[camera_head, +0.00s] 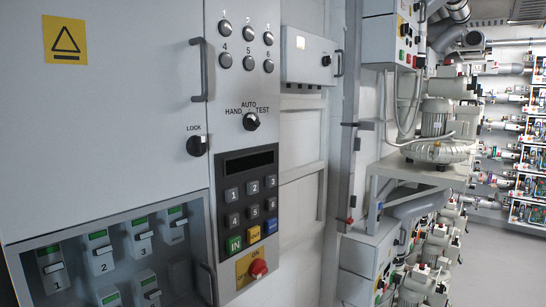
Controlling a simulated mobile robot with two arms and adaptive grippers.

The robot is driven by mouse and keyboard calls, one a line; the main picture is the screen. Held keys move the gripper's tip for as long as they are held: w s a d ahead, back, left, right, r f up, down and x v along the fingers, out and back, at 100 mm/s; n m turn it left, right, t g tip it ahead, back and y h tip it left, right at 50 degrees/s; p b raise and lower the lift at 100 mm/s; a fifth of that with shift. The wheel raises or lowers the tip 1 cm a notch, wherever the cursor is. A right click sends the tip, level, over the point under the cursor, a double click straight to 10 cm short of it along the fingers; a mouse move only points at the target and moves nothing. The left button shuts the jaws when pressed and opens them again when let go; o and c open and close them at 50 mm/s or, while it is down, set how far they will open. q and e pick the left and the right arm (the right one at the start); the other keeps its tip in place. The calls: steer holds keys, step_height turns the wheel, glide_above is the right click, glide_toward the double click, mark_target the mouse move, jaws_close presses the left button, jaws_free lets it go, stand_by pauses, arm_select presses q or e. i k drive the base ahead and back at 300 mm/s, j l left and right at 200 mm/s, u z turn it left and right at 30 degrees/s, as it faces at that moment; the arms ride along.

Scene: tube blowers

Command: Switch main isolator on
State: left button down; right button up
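The main isolator (258,268) is a round red knob on a yellow plate (244,265). It sits at the bottom of the grey control panel, below the keypad. The plate carries an "ON" label above the knob and an "OFF" label to its left. The knob's exact rotary position is too small to tell. Neither of my grippers is in view, and nothing covers the knob.
Above it are a keypad (248,197), a black LOCK knob (197,145) and a HAND/AUTO/TEST selector (251,122). A cabinet handle (202,69) juts out on the left. Numbered switches (100,252) sit in a recess. Blower machines (440,125) stand right; grey floor (490,265) shows clear.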

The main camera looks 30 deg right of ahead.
mark_target(258, 268)
steer(key=z, duration=0.85)
